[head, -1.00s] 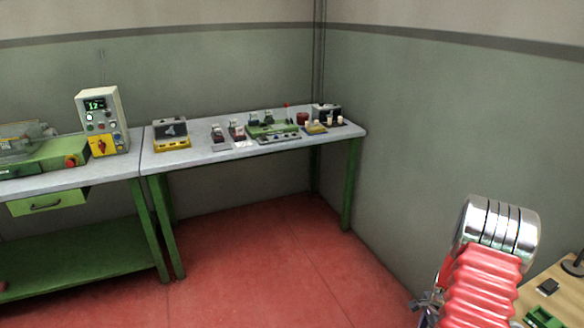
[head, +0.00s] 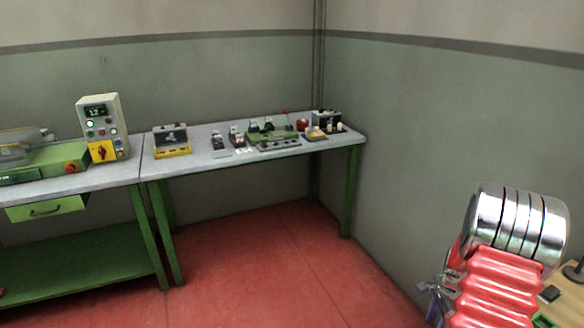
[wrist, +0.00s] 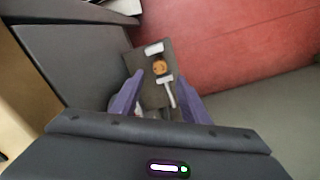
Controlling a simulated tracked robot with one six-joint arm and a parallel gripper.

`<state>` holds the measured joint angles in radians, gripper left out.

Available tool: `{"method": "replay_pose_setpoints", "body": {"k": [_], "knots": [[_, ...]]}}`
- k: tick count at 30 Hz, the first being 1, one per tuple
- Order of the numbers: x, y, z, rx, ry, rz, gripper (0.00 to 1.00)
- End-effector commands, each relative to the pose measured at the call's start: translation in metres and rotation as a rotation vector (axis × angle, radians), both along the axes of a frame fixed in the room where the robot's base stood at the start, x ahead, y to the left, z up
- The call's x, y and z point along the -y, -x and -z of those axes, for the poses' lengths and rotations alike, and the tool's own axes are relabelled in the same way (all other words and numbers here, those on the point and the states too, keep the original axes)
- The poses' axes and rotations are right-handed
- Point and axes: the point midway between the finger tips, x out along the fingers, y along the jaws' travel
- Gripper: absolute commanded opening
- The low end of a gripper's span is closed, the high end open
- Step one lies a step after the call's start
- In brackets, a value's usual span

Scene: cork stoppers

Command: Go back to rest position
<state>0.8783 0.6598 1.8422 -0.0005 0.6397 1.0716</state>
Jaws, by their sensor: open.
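My gripper (wrist: 160,100) shows in the wrist view. Its two purple fingers are apart, with no object clearly held between them. Beyond the fingertips lies a dark grey strip-like surface with a round brown cork-coloured piece (wrist: 160,67), a white block (wrist: 154,49) and a white T-shaped piece (wrist: 168,90). I cannot tell how far below the fingers these are. In the head view, my arm's red bellows and silver rings are raised at the lower right.
A grey-topped bench (head: 200,166) along the back wall bears small instruments and a yellow-based box (head: 172,140). A control box (head: 102,128) stands at left. A wooden table (head: 566,300) with dark items is partly hidden behind my arm. The red floor (head: 270,265) is clear.

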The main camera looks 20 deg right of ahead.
Motion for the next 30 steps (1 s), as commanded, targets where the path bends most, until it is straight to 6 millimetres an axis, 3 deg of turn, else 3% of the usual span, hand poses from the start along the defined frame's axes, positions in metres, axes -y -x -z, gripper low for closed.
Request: {"method": "replay_pose_setpoints", "body": {"k": [9, 30], "knots": [[0.000, 0.000, -0.034, 0.000, 0.000, 0.000, 0.42], [-0.004, -0.006, -0.043, 0.007, 0.006, -0.015, 0.42]]}}
